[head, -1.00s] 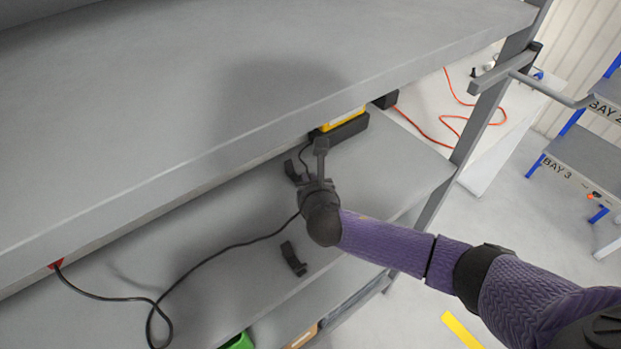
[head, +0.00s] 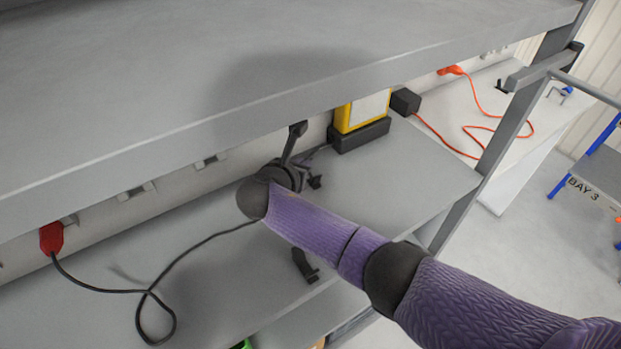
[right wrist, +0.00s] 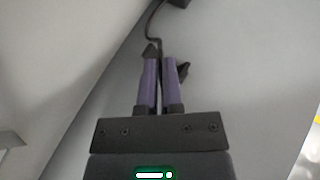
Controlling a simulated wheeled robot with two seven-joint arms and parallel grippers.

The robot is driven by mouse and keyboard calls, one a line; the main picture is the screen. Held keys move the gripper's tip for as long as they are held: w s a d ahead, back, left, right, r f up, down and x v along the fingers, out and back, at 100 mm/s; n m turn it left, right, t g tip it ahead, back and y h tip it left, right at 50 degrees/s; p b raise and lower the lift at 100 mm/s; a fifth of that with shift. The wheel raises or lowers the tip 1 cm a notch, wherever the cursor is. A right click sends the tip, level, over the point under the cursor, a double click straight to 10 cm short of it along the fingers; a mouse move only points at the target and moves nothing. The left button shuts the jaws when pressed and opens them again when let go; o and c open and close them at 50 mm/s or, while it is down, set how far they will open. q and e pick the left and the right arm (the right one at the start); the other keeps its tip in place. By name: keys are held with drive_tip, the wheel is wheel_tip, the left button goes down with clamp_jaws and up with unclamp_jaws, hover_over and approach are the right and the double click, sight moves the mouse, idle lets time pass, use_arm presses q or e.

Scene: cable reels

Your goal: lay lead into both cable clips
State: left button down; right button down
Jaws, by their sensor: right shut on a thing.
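The black lead (head: 206,241) runs from a red plug (head: 51,238) at the wall across the shelf to my right gripper (head: 290,174), then on to the black-based yellow unit. My right gripper is shut on the lead; in the right wrist view its purple fingers (right wrist: 160,62) are together, and the lead (right wrist: 157,22) leads away from their tips. One dark cable clip (head: 315,182) is just right of the gripper; it also shows beside the right finger (right wrist: 184,70). The other clip (head: 304,266) stands nearer the front edge, apart from the lead. My left gripper is not in view.
The yellow unit (head: 362,110) on its black base (head: 358,135) and a black box (head: 405,101) stand at the back right. An upper shelf (head: 250,75) overhangs this one. A rack post (head: 508,130) bounds the right. An orange cord (head: 445,138) lies beyond.

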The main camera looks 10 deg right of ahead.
drive_tip(key=shift+w+a+f+m+h+b, duration=0.1)
drive_tip(key=shift+w+a+m+h+b, duration=0.15)
drive_tip(key=shift+m+h+b, duration=0.1)
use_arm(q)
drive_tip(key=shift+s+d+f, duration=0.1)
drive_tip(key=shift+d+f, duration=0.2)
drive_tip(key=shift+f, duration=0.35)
use_arm(e)
drive_tip(key=shift+g, duration=0.3)
